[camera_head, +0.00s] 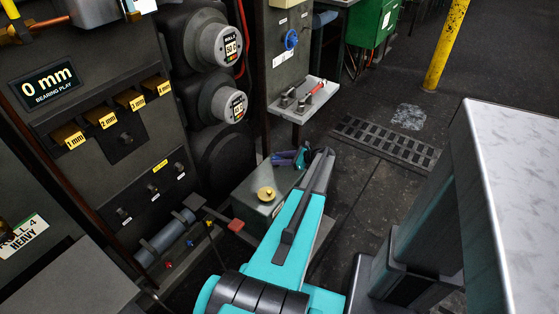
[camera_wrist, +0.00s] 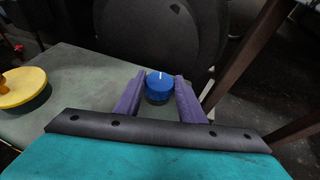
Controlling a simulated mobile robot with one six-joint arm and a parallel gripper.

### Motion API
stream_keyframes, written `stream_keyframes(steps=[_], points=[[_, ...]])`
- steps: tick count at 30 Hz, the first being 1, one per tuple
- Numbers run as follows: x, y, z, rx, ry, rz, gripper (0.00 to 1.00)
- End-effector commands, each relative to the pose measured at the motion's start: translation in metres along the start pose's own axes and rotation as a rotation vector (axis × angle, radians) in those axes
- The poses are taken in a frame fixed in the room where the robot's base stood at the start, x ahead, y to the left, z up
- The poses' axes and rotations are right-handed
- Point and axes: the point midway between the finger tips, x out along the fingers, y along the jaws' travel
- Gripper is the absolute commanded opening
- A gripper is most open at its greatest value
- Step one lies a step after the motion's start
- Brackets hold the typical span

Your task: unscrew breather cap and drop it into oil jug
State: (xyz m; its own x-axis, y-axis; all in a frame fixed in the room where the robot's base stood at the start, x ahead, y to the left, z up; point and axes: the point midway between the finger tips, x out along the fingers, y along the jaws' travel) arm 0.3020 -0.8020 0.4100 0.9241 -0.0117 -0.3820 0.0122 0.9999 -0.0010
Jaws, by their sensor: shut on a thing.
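A round blue cap with a white line on its top (camera_wrist: 159,86) sits between the two purple fingers of my gripper (camera_wrist: 160,92) in the wrist view. My gripper is shut on it, over the far part of the grey box top (camera_wrist: 95,80). I cannot tell whether the cap is still seated. In the head view my gripper (camera_head: 286,158) is at the far end of the grey box (camera_head: 250,199), and the cap is too small to make out there. I cannot make out an oil jug in either view.
A yellow round cap (camera_head: 266,194) stands on the near part of the box, left of my gripper. Dark roll ends (camera_head: 220,150) stand behind. A shelf with a red-handled tool (camera_head: 317,87) is beyond. Open floor with a grate (camera_head: 385,142) lies to the right.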

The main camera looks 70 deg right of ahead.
Motion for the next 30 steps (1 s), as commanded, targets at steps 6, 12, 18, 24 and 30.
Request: stream_keyframes(steps=[6,12,18,24,30], points=[[0.0044,0.0034,-0.0025,-0.006,0.001,0.022,0.16],[0.0046,0.0035,-0.0024,-0.010,0.000,0.035,0.16],[0.0047,0.0028,-0.0019,-0.015,-0.001,0.045,0.16],[0.0047,0.0026,-0.0017,-0.020,-0.001,0.058,0.16],[0.0049,0.0027,-0.0020,-0.024,-0.001,0.070,0.16]])
